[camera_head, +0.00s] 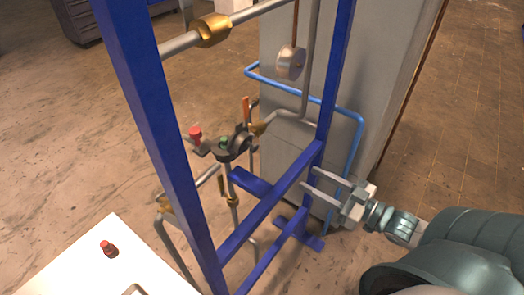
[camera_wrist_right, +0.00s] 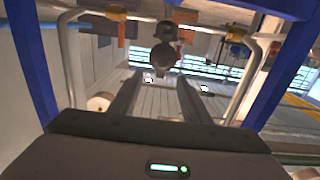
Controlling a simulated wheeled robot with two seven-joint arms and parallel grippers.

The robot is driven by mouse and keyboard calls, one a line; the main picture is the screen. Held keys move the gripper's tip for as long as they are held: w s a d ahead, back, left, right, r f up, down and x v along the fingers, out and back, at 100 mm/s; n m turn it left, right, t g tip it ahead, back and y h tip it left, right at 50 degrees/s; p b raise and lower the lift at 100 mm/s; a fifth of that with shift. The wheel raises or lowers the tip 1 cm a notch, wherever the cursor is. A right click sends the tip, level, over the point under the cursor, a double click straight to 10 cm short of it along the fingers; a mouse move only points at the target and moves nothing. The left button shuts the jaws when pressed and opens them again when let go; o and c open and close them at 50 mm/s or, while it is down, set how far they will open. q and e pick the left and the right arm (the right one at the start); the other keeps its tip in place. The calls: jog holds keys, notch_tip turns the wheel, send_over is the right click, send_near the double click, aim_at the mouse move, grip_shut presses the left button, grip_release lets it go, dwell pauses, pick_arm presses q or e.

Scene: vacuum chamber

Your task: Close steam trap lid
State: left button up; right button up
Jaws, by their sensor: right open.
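The steam trap (camera_head: 238,147) is a small dark grey fitting on the piping inside the blue frame, with a green spot at its left. In the right wrist view the dark rounded trap (camera_wrist_right: 166,58) is ahead, above and between the fingers. I cannot clearly tell its lid from its body or how far the lid is open. My right gripper (camera_head: 306,179) comes in from the right; its fingers reach the blue frame's right side, right of and apart from the trap. It also shows in the right wrist view (camera_wrist_right: 158,80), open and empty. My left gripper is out of view.
Blue frame posts (camera_head: 160,140) and a lower blue bar (camera_head: 265,215) surround the pipes. A grey cabinet (camera_head: 375,60) stands behind. A red knob (camera_head: 195,133) is left of the trap. A white table (camera_head: 70,265) with a red button (camera_head: 107,247) is at lower left.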

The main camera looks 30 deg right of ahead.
jog(key=shift+a+r, duration=0.4)
jog(key=shift+r, duration=0.3)
pick_arm(q)
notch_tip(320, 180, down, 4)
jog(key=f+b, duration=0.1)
jog(key=b, duration=0.4)
pick_arm(e)
send_near(256, 149)
jog(key=b+x, duration=0.1)
jog(key=x, duration=0.5)
jog(key=shift+w+f+b, duration=0.2)
jog(key=shift+w+b, duration=0.1)
jog(key=shift+b, duration=0.1)
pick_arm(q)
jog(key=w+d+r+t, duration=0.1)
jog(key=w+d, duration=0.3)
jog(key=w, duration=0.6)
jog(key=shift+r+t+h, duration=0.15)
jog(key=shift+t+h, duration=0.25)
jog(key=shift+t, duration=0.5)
pick_arm(e)
jog(key=shift+w+a, duration=0.25)
jog(key=shift+w, duration=0.35)
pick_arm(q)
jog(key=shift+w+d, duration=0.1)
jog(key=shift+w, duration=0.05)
